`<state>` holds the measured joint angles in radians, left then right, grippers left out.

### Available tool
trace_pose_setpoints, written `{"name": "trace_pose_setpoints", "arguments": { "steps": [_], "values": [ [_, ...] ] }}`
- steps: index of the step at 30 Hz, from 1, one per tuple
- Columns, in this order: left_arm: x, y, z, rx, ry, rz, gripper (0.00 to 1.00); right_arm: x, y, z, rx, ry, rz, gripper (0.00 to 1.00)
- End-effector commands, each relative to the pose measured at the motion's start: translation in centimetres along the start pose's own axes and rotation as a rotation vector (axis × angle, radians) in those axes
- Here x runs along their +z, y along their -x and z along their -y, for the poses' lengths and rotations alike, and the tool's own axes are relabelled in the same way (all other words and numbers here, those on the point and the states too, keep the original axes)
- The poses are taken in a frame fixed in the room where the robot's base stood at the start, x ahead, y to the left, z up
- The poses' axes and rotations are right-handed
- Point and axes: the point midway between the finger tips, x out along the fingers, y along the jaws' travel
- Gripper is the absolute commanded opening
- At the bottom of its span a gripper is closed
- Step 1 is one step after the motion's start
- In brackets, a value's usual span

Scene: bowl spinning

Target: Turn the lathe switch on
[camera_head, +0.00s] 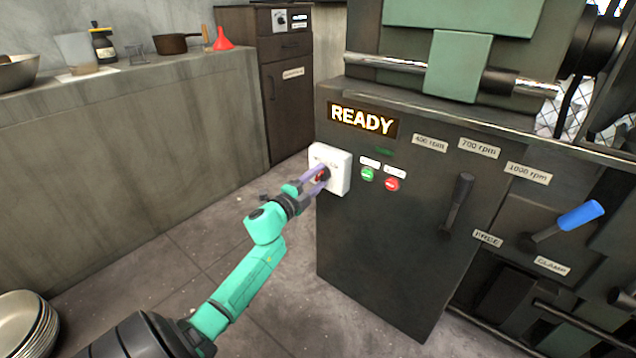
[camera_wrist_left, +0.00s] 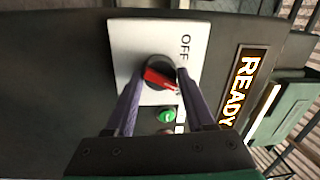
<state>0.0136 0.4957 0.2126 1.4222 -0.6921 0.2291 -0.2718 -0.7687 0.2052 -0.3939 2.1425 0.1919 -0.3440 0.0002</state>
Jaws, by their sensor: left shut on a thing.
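The lathe switch is a red and black rotary knob (camera_wrist_left: 160,73) on a white plate (camera_wrist_left: 120,35) marked "OFF". In the head view the white plate (camera_head: 341,172) is on the left of the dark lathe cabinet front (camera_head: 390,240), and the red of the knob (camera_head: 321,176) shows between the fingers. My left gripper (camera_head: 318,178) is shut on the knob, with its purple fingers on either side of it; it also shows in the left wrist view (camera_wrist_left: 159,84). A lit "READY" sign (camera_head: 362,120) is above the plate. My right gripper is not in view.
A green button (camera_head: 367,174) and a red button (camera_head: 392,184) sit just right of the plate. A black lever (camera_head: 459,203) and a blue-handled lever (camera_head: 580,214) are farther right. A counter (camera_head: 130,145) with kitchenware stands at the left, with open floor between.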

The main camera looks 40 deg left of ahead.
Motion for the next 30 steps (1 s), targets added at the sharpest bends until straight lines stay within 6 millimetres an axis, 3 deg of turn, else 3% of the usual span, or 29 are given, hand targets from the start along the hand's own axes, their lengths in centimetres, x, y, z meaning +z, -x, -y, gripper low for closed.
{"name": "trace_pose_setpoints", "arguments": {
  "steps": [12, 30],
  "values": [
    [-0.01, 0.06, -0.50, 0.001, -0.266, -0.023, 0.00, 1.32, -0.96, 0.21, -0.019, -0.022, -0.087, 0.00],
    [0.01, 0.05, -0.41, 0.001, -0.334, -0.027, 0.00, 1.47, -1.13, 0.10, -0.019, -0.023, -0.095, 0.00]
  ]
}}
